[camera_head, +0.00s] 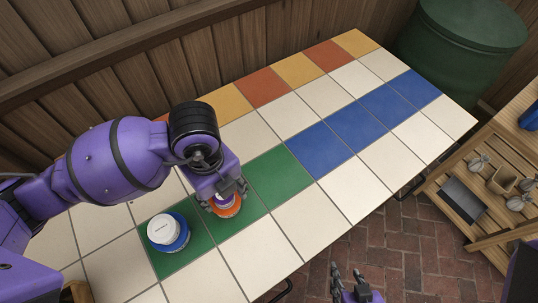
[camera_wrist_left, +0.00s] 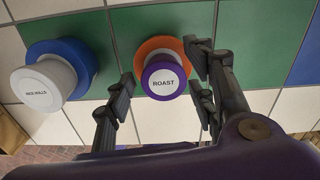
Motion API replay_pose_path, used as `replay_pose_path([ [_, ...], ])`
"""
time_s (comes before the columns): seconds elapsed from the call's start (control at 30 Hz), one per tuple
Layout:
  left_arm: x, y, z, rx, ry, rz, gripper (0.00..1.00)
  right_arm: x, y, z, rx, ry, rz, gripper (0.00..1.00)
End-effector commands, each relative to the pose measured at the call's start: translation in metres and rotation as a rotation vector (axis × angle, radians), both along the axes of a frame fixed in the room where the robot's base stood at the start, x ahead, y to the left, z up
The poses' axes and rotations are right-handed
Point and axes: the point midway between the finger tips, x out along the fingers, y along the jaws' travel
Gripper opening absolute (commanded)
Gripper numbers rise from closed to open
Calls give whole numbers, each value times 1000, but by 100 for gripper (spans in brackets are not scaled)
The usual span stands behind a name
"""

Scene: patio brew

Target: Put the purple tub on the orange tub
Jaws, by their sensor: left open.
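The purple tub (camera_wrist_left: 163,77), with a white lid marked ROAST, sits on the wider orange tub (camera_wrist_left: 143,46) on a green tile. In the head view the orange tub (camera_head: 228,211) shows under my left gripper (camera_head: 222,202), with the purple tub (camera_head: 225,199) mostly covered. In the left wrist view my left gripper (camera_wrist_left: 165,90) is open, its fingers on both sides of the purple tub, with visible gaps. My right gripper (camera_head: 348,277) appears open and empty, off the table over the brick floor.
A white tub (camera_head: 161,229) stands on a blue tub (camera_head: 183,238) to the left of the orange tub. The tiled table (camera_head: 300,225) is bare to the right. A wooden shelf unit (camera_head: 470,215) and a green barrel (camera_head: 455,45) stand at the right.

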Motion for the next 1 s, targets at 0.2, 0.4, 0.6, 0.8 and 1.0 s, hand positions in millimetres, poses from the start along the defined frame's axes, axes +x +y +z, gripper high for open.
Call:
replay_pose_path([
  [0.2,2,-1,46,-3,-8,-2,50,5,1,9,4,-14,-3,40],
  [0.4,1,-1,88,-2,-7,-2,50,6,0,16,4,-20,-7,40],
  [0.6,1,-1,111,0,-3,-1,50,3,0,18,4,-16,-11,40],
  [0.8,0,-1,116,-1,1,0,50,1,0,16,5,-11,-10,40],
  [1.0,0,-1,115,-1,1,0,50,3,0,16,5,-14,-8,40],
])
